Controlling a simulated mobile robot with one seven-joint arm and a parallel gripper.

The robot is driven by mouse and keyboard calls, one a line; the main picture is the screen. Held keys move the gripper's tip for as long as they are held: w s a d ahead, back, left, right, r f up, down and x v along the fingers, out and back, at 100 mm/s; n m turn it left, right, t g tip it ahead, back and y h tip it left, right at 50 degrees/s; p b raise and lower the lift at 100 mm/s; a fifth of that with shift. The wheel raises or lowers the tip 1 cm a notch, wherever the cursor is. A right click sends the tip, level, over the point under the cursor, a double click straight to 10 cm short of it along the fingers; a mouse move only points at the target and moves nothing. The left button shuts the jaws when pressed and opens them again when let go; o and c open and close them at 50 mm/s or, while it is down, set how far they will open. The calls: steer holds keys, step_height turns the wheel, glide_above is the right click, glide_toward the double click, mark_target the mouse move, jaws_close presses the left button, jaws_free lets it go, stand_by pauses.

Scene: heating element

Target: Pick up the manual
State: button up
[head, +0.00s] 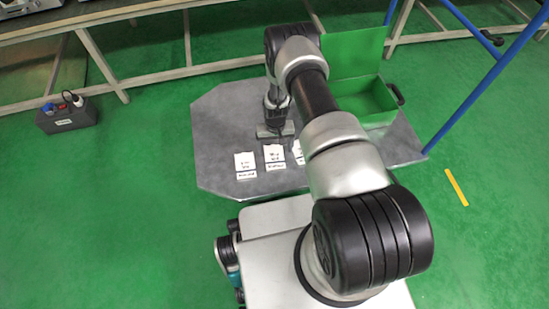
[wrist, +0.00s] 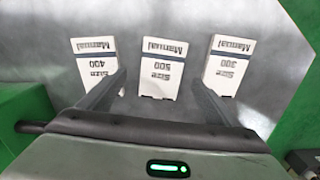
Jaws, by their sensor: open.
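Three white manuals with black print lie in a row on the grey plate (head: 225,120). In the wrist view their print is upside down: Size 400 (wrist: 95,62) at left, Size 500 (wrist: 161,68) in the middle, Size 300 (wrist: 228,65) at right. In the head view I see the left manual (head: 245,163), the middle manual (head: 274,155) and part of the right manual (head: 299,152), which my arm partly covers. My gripper (wrist: 159,80) is open and empty. In the wrist view its fingertips appear on either side of the Size 500 manual; their height above it is unclear.
An open green box (head: 362,100) with a raised lid stands at the plate's back right; its side also shows in the wrist view (wrist: 22,120). A dark case (head: 66,115) sits on the green floor at left. Blue bars (head: 485,95) rise at right.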

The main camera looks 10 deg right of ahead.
mark_target(275, 157)
steer(key=f+b, duration=0.1)
steer(key=f, duration=0.4)
steer(key=shift+s+a+b, duration=0.15)
steer(key=shift+a+b, duration=0.05)
steer(key=shift+b, duration=0.15)
steer(key=shift+r, duration=0.1)
steer(key=shift+c, duration=0.2)
steer(key=c, duration=1.1)
steer(key=shift+r, duration=0.1)
steer(key=shift+c, duration=0.2)
